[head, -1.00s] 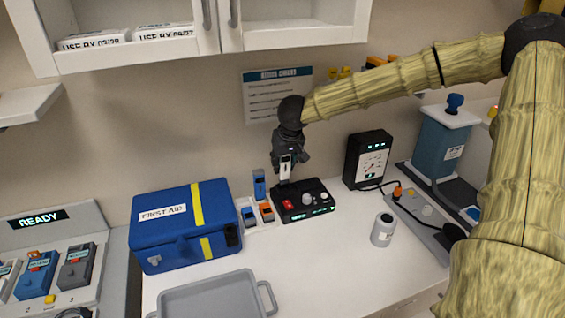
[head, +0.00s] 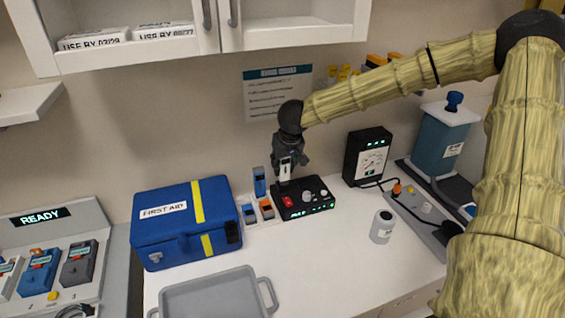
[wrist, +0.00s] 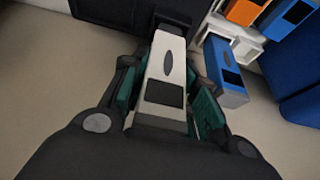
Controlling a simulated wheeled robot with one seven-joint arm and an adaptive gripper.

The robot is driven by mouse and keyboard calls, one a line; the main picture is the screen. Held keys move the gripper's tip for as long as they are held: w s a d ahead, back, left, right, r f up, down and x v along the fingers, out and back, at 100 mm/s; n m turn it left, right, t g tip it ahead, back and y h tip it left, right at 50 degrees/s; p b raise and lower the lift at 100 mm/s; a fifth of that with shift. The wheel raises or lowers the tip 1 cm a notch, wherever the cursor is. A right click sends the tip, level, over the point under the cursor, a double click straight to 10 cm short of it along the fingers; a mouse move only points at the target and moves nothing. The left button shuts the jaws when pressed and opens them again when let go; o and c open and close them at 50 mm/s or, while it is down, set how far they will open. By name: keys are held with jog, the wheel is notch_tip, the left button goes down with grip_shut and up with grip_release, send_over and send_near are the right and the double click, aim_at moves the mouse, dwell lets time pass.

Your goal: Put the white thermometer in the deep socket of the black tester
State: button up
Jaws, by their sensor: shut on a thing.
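The white thermometer (head: 285,167) is upright in my gripper (head: 287,160), over the back left part of the black tester (head: 305,211). In the wrist view the white thermometer (wrist: 164,85) sits between the green pads of my gripper (wrist: 164,105), which is shut on it. Its far end meets the dark tester (wrist: 130,12). I cannot tell whether the lower end is inside a socket or just above it; the sockets are hidden. The tester shows a red button, pale knobs and a lit green display.
A blue thermometer (head: 259,181) stands close left of the tester, with another blue one (head: 248,213) and an orange one (head: 266,208) in a white holder.

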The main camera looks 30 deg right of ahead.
jog(key=shift+f, duration=0.7)
dwell(0.5)
jog(key=o, duration=1.1)
jog(key=shift+r, duration=0.1)
jog(key=v, duration=1.1)
jog(key=shift+s+r, duration=0.3)
